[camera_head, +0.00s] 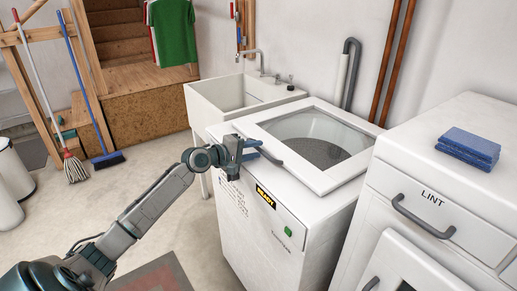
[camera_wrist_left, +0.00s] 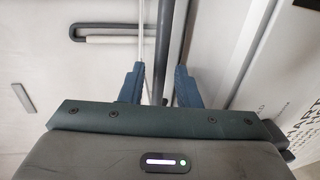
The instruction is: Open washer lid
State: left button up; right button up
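The white washer (camera_head: 262,238) stands in the middle of the head view. Its lid (camera_head: 338,178), a white frame around a dark see-through window, lies down on the top. A grey bar handle (camera_head: 273,158) runs along the lid's front edge. My left gripper (camera_head: 256,151) is at this handle, with its blue fingers apart. In the left wrist view, the grey bar (camera_wrist_left: 164,45) passes between the two open fingers (camera_wrist_left: 158,88). The fingers seem clear of the bar, though contact lower down is hidden. My right gripper is in neither view.
A utility sink (camera_head: 237,96) stands behind the washer. Pipes run up the wall behind. A mop (camera_head: 72,165) and broom (camera_head: 108,158) lean at left. Floor there is mostly clear.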

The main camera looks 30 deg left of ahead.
pick_arm(q)
jog(key=shift+x, duration=1.05)
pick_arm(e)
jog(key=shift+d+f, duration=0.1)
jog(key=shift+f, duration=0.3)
pick_arm(q)
jog(key=shift+c, duration=0.3)
grip_shut()
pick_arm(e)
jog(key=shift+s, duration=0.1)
pick_arm(q)
jog(key=shift+r, duration=0.1)
